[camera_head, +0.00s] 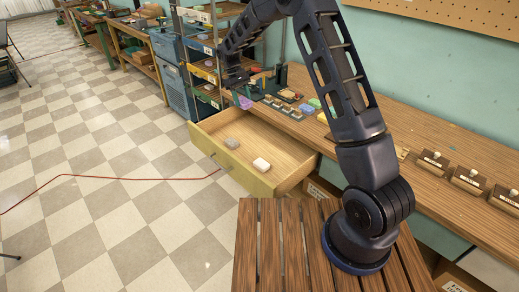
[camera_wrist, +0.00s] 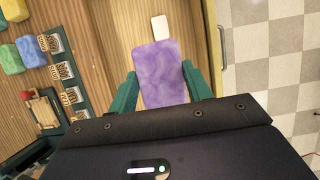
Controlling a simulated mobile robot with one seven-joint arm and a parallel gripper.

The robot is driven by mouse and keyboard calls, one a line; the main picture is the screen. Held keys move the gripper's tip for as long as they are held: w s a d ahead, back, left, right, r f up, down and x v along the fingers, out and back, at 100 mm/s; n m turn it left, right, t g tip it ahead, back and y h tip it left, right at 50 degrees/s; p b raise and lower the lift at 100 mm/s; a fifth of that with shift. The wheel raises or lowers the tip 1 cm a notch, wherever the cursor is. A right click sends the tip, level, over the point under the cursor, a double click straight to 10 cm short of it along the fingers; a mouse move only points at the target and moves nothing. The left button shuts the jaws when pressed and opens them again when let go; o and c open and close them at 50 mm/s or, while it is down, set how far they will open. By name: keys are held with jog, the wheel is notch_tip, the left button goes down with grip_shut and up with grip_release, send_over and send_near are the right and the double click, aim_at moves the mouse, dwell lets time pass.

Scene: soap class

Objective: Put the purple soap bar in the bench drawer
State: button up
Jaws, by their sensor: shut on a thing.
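The marbled purple soap bar (camera_wrist: 160,68) is between the green fingers of my gripper (camera_wrist: 160,90), which is shut on it. In the head view, the purple bar (camera_head: 244,102) shows as a small patch below my gripper, near the bench's front edge. The bench drawer (camera_head: 225,173) is pulled out and open.
The bench top (camera_head: 400,165) holds several small stamps (camera_head: 284,108), a green block (camera_wrist: 33,52) and a blue block (camera_wrist: 11,60). A slatted wooden stand (camera_head: 275,240) is in front. A shelf rack stands behind. The drawer's floor has free room.

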aim_at(247, 156)
notch_tip(247, 156, down, 31)
dwell(0.7)
jog(key=shift+f, duration=0.15)
jog(key=o, duration=1)
